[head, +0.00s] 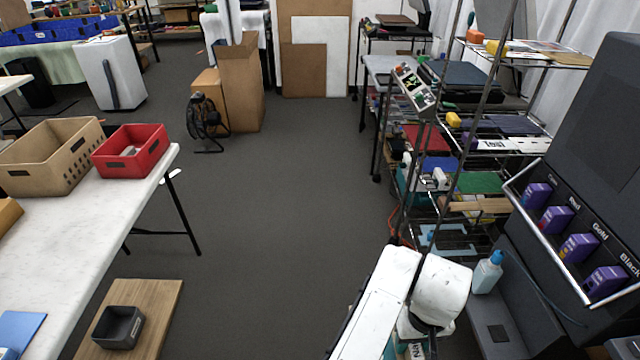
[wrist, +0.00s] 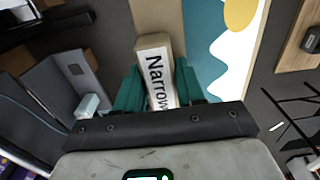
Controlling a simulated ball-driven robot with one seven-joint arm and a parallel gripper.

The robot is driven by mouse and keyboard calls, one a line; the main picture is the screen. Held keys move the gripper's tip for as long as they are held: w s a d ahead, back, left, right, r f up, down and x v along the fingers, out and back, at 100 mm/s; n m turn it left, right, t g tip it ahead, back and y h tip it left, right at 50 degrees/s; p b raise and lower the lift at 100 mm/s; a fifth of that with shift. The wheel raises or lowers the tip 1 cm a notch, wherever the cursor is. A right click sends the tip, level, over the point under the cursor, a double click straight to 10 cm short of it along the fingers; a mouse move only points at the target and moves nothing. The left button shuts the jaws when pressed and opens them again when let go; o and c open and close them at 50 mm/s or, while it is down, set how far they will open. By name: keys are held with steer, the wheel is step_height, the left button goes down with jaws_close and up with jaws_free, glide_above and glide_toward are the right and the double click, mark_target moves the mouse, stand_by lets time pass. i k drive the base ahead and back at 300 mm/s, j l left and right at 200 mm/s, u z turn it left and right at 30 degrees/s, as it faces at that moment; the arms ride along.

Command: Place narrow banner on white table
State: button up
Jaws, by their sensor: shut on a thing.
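The narrow banner (wrist: 150,22) is a long tan piece with a white label reading "Narrow" in the wrist view. My gripper (wrist: 159,82) has its teal fingers shut on it, one on each side of the label. In the head view part of the banner's label (head: 415,351) shows at the bottom edge, below my white arm; the rest is hidden or out of frame. The white table (head: 75,240) stands at the left of the head view, well apart from my gripper.
On the white table are a tan basket (head: 50,155), a red bin (head: 130,150) and a blue sheet (head: 18,330). A wooden board with a dark tray (head: 118,328) is beside it. Shelves (head: 480,145) and a dark machine (head: 590,170) stand right. The middle floor is clear.

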mark_target(57, 264)
steer(key=i+j+u, duration=0.15)
steer(key=u, duration=0.35)
steer(key=i+u, duration=0.25)
steer(key=u, duration=0.2)
steer(key=i+u, duration=0.25)
steer(key=u, duration=0.25)
steer(key=i+l+u, duration=0.1)
steer(key=i, duration=0.35)
steer(key=i+l+u, duration=0.1)
steer(key=i+l, duration=0.2)
steer(key=i+l+u, duration=0.1)
steer(key=i+l, duration=0.2)
steer(key=i, duration=0.25)
